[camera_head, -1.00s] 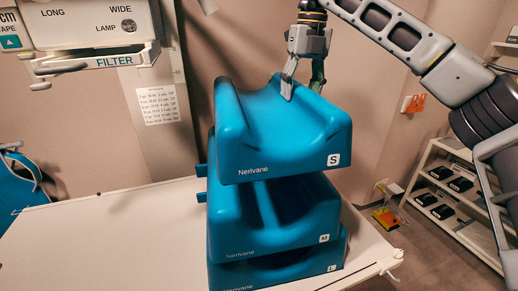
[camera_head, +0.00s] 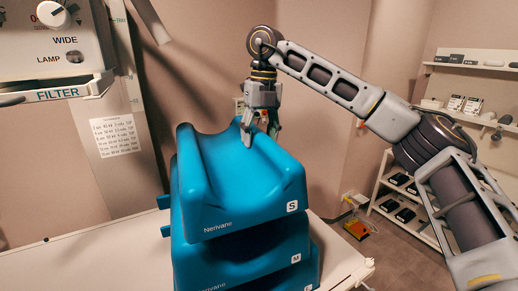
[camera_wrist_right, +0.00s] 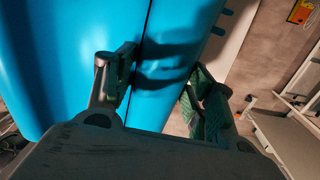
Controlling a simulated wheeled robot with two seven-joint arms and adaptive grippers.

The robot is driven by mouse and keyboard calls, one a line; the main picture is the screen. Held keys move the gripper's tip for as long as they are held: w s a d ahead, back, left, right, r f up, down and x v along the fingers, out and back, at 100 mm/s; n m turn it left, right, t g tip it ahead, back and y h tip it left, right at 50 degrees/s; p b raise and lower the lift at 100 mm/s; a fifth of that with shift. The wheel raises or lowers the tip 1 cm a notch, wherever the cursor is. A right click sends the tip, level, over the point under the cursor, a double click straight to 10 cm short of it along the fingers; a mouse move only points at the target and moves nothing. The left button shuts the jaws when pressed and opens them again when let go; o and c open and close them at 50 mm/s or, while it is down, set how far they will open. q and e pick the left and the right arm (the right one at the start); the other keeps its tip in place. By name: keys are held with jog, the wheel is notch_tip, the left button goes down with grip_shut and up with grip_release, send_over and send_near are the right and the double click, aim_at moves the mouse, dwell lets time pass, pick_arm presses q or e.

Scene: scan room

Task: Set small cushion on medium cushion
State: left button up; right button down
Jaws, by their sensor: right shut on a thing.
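The small blue cushion (camera_head: 240,185), marked S, sits at the top of a stack, its hollow facing up. My right gripper (camera_head: 260,136) is shut on its upper back edge; in the right wrist view the fingers (camera_wrist_right: 155,88) straddle blue material. The medium cushion (camera_head: 245,256), marked M, is directly below, mostly covered by the small one. The small cushion looks level and roughly lined up over it. I cannot tell whether the two touch. The large cushion (camera_head: 313,278) lies under the medium one, partly cut off by the frame. My left gripper is out of view.
The cushions stand on a white table (camera_head: 95,262). Scanner equipment with a filter panel (camera_head: 55,95) hangs at the upper left. Shelves (camera_head: 385,208) stand at the right, beyond my right arm. The table left of the stack is clear.

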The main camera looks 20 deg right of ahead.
dwell(0.3)
jog(key=shift+f, duration=1.85)
jog(key=c, duration=0.5)
grip_release()
jog(key=shift+c, duration=0.2)
jog(key=shift+d+r+p, duration=0.15)
jog(key=shift+r+p, duration=0.05)
jog(key=shift+r, duration=1.8)
jog(key=shift+d+r+p, duration=0.15)
jog(key=shift+r+p, duration=0.1)
jog(key=shift+r, duration=1.75)
jog(key=shift+d+r+p, duration=0.15)
jog(key=shift+r+p, duration=0.05)
jog(key=shift+r, duration=1.8)
